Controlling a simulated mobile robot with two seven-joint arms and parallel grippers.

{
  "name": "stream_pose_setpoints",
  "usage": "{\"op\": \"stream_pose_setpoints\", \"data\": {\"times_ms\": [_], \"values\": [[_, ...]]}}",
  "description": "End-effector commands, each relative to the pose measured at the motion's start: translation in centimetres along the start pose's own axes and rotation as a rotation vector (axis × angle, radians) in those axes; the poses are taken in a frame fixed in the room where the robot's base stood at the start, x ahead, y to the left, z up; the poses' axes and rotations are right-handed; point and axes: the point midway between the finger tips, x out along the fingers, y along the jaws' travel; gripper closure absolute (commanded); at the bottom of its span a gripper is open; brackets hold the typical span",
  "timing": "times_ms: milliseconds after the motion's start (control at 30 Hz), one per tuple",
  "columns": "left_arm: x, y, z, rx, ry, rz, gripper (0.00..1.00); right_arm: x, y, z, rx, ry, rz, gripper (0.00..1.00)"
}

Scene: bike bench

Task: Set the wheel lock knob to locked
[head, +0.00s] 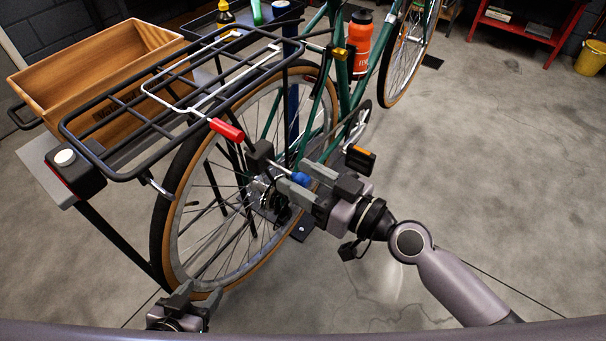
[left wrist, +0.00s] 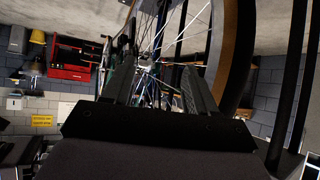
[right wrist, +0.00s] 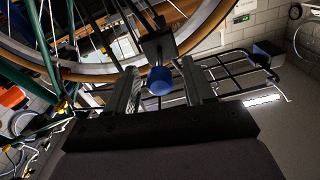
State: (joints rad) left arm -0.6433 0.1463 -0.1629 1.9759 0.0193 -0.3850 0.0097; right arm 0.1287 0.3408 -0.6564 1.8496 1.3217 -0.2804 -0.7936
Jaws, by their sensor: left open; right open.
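The wheel lock knob (head: 301,179) is a small blue knob on a rod from a dark block (head: 260,155) near the rear wheel's hub. In the right wrist view the blue knob (right wrist: 159,81) lies between the two fingers, with gaps showing on both sides. My right gripper (head: 292,175) is open around it. I cannot make out a locked mark or the knob's turn angle. My left gripper (head: 203,289) is open and empty, low beside the bottom of the rear wheel (head: 172,225). The left wrist view shows spokes and tyre beyond its fingers.
A black rack (head: 75,130) with a white wire bail and red grip (head: 227,130) sits above the wheel. A wooden crate (head: 95,60) stands behind it. A pedal (head: 360,159) is close to my right gripper.

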Motion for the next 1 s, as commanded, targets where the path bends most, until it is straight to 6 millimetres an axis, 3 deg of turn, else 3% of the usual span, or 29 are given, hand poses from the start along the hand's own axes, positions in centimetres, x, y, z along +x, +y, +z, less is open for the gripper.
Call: {"op": "stream_pose_setpoints", "data": {"times_ms": [267,400,433,567,800,1000], "values": [[0.0,0.0,0.1,0.000,-0.001,0.000,0.43,0.1,0.0,0.0,0.000,0.000,0.000,0.51],[0.0,0.1,0.1,-0.001,-0.002,0.001,0.43,0.1,0.0,0.0,0.001,0.000,0.000,0.96],[0.0,0.1,0.1,-0.002,-0.002,0.001,0.43,0.1,0.0,0.0,0.001,0.000,0.000,1.00],[0.0,0.2,0.1,-0.003,-0.002,0.003,0.43,0.2,0.0,0.0,0.001,0.000,0.000,1.00],[0.3,0.5,0.5,-0.007,-0.005,0.008,0.43,2.6,0.0,0.1,0.002,0.002,0.000,1.00],[0.2,0.5,0.4,-0.008,-0.003,0.009,0.43,2.9,0.0,0.0,0.002,0.001,0.000,1.00]]}}
